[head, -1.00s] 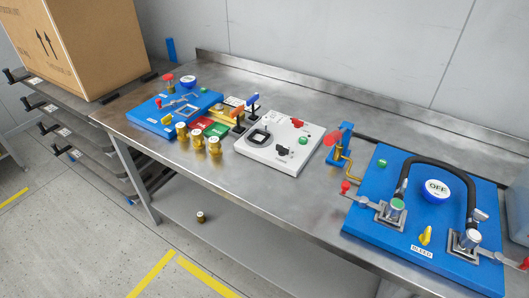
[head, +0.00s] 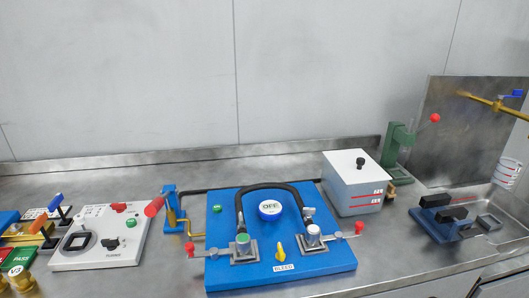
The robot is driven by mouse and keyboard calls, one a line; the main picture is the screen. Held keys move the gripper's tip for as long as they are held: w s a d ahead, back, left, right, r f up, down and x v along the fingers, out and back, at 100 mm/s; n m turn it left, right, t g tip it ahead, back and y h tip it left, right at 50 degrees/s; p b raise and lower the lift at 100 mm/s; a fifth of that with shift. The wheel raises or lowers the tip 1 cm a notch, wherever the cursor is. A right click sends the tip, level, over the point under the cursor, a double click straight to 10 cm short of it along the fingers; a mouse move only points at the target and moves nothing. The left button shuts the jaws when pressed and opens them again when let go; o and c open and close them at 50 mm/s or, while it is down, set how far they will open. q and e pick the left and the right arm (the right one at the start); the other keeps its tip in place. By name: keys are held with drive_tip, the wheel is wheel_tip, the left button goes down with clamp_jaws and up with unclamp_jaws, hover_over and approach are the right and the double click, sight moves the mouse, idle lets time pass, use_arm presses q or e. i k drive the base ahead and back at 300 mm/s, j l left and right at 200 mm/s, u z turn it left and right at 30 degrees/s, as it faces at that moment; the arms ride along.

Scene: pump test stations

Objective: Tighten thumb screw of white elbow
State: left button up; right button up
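No piece is clearly marked as the white elbow, and I cannot make out a thumb screw. The blue board (head: 225,278) lies on the metal bench. A black hose (head: 268,187) arches over it between two silver fittings. The left fitting has a green top (head: 242,240); the right fitting has a whitish top (head: 313,231). Each sits on a grey square base. Red-knobbed levers (head: 190,247) reach out on both sides. A yellow knob (head: 280,248) stands between the fittings, behind a small white label. Neither gripper is in view.
A light grey box (head: 352,188) stands right of the board, and a green stand (head: 396,148) behind it. A blue vise-like fixture (head: 447,222) is farther right, by a sink. A white panel (head: 100,245) and a blue post with a red handle (head: 172,207) are left.

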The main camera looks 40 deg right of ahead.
sight(307, 210)
drive_tip(key=l+z, duration=0.2)
drive_tip(key=z, duration=1.35)
drive_tip(key=k+u, duration=0.1)
